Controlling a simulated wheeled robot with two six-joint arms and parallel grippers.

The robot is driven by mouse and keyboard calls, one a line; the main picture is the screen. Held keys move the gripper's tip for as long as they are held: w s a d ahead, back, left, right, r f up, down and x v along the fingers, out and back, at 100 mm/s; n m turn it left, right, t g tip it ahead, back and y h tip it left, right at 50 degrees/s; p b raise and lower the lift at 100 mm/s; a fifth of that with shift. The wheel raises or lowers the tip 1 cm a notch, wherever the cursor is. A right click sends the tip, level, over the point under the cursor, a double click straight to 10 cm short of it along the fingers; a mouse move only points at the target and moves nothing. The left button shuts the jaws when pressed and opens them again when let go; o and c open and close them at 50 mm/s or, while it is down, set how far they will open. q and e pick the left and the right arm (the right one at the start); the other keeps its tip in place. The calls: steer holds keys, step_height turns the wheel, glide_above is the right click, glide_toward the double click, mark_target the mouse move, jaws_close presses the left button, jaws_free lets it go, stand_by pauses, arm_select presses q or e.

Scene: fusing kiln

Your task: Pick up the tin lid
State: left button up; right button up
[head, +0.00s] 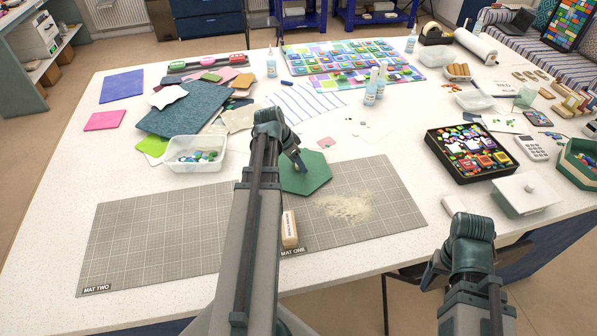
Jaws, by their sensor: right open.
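A flat white square lid with a small round knob (526,192) lies at the right of the table, in front of a black tray of colourful pieces (436,153). I take it for the tin lid. My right gripper (432,276) is open and empty, low at the table's front edge, to the left of and nearer than the lid, well apart from it. My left gripper (299,162) is over a green hexagonal board (312,178), partly hidden by its own arm. I cannot tell whether its fingers are open.
Gridded cutting mats (145,235) cover the front left, with pale powder (348,207) and a wooden block (289,229). A calculator (532,148) and a green tray of pieces (580,160) stand behind and right of the lid. The table between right gripper and lid is mostly clear.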

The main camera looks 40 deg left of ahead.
arm_select(q)
jaws_close()
stand_by(0.3)
steer(key=shift+r+p, duration=0.5)
step_height(320, 180, up, 3)
steer(key=p, duration=0.2)
steer(key=shift+f+p, duration=0.2)
steer(key=shift+p, duration=0.15)
steer(key=w+d, duration=0.1)
steer(key=d, duration=0.4)
steer(key=w+d+r+p, duration=0.1)
steer(key=d, duration=0.4)
steer(key=w+d, duration=0.1)
steer(key=d, duration=0.4)
steer(key=shift+d+r, duration=0.2)
steer(key=shift+d, duration=0.15)
